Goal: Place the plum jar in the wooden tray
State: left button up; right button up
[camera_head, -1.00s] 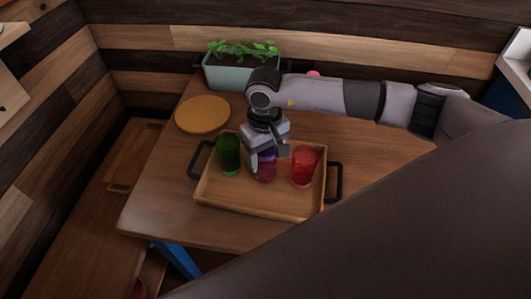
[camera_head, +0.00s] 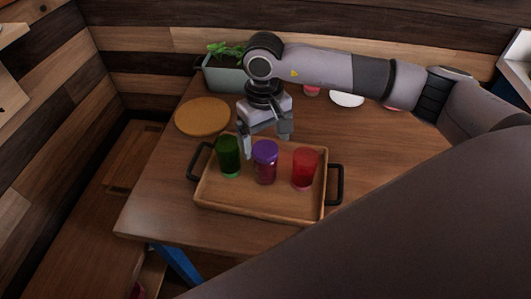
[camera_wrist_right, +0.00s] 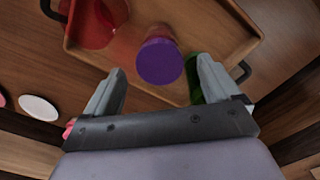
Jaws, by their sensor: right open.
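The plum jar (camera_head: 265,165), with a purple lid, stands upright in the wooden tray (camera_head: 260,207) between a green glass (camera_head: 228,156) and a red glass (camera_head: 304,168). My right gripper (camera_head: 264,140) is open and empty, above and a little behind the jar, apart from it. In the right wrist view the jar's purple lid (camera_wrist_right: 159,62) shows beyond the open fingers (camera_wrist_right: 160,85). The red glass (camera_wrist_right: 92,22) is at upper left there, and the green glass is partly hidden by a finger. My left gripper is not in view.
A round cork-coloured board (camera_head: 202,116) lies at the table's back left. A planter (camera_head: 224,76) stands behind it, partly hidden by my right arm. A white plate (camera_head: 347,99) lies at the back. Table to the right of the tray is clear.

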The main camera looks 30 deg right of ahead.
notch_tip(320, 180, up, 6)
jog(key=shift+f, duration=0.1)
jog(key=shift+a, duration=0.1)
dwell(0.5)
